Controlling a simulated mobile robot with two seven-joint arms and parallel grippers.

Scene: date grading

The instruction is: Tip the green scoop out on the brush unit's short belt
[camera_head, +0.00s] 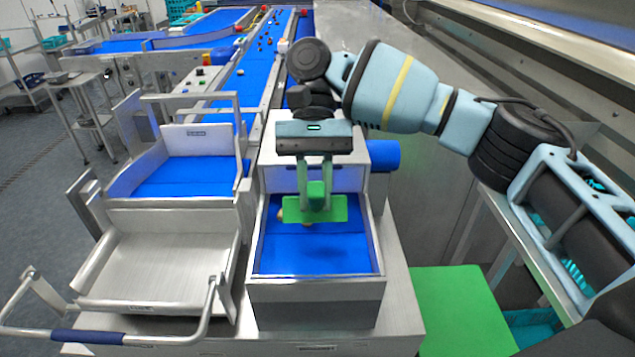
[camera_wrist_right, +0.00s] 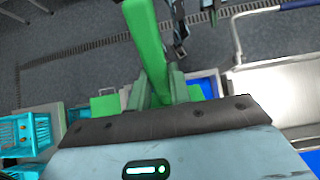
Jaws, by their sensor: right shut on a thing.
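The green scoop (camera_head: 330,210) hangs over the short blue belt (camera_head: 315,255) inside the steel-walled brush unit, in the middle of the head view. My right gripper (camera_head: 316,190) is shut on the scoop's upright handle, coming down from above. In the right wrist view the green handle (camera_wrist_right: 147,35) rises between the fingers (camera_wrist_right: 158,88). A small tan-brown piece (camera_head: 281,214) shows at the scoop's left edge, probably a date; I cannot tell whether it touches the scoop. The scoop's inside is mostly hidden. My left gripper is not in view.
A steel tray (camera_head: 150,265) with a blue-gripped bar handle stands at left, below a chute with a blue floor (camera_head: 190,178). A long blue belt (camera_head: 262,60) carries dark pieces at the back. A green panel (camera_head: 460,310) lies at front right. Steel walls surround the short belt closely.

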